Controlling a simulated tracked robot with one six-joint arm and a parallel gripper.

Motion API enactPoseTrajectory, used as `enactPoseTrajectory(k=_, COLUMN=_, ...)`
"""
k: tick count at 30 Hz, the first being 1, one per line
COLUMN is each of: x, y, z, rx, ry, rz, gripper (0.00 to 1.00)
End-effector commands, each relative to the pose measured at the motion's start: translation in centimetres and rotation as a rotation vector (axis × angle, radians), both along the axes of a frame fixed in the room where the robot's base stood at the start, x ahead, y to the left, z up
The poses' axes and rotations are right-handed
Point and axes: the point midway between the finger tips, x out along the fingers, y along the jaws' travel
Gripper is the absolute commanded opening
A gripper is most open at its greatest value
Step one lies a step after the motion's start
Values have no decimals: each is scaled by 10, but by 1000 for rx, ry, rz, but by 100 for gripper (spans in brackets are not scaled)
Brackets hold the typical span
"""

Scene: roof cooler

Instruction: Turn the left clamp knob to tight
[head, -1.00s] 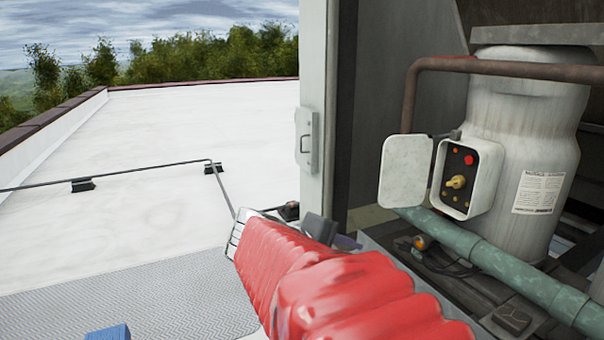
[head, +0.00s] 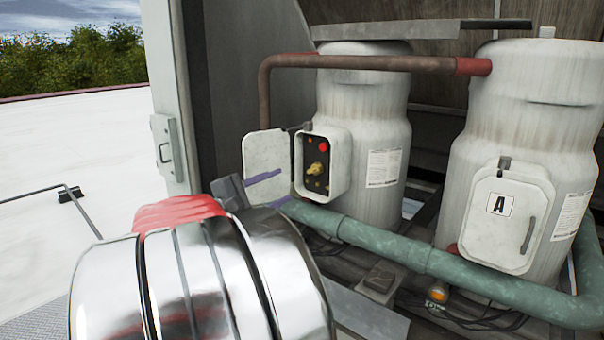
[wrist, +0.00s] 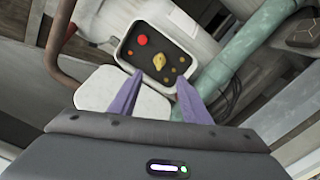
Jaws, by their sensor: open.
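The brass-yellow knob (head: 317,170) sits on a dark panel inside the open white box (head: 341,165) on the left tank (head: 365,110). A red button and small orange dots surround it. The box's white cover (head: 268,165) is swung out to the left. My gripper (head: 284,186) has purple fingers, open and empty, just left of and in front of the box. In the wrist view the fingertips (wrist: 158,76) are apart, one on each side below the knob (wrist: 159,60), and appear not to touch it. The finger gap lines up with the knob.
A green pipe (head: 400,255) runs just below the box, and a rusty brown pipe (head: 380,62) crosses above it. A right tank (head: 530,110) carries a closed cover marked A (head: 505,222). A grey cabinet door edge (head: 168,90) stands at the left.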

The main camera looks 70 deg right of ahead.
Motion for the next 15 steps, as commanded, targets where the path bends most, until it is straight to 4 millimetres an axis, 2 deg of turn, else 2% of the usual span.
enactPoseTrajectory(k=8, x=-6, y=-14, z=0, rx=0, ry=0, rz=-2, gripper=43)
enactPoseTrajectory(k=15, x=-19, y=-43, z=0, rx=0, ry=0, rz=-4, gripper=43)
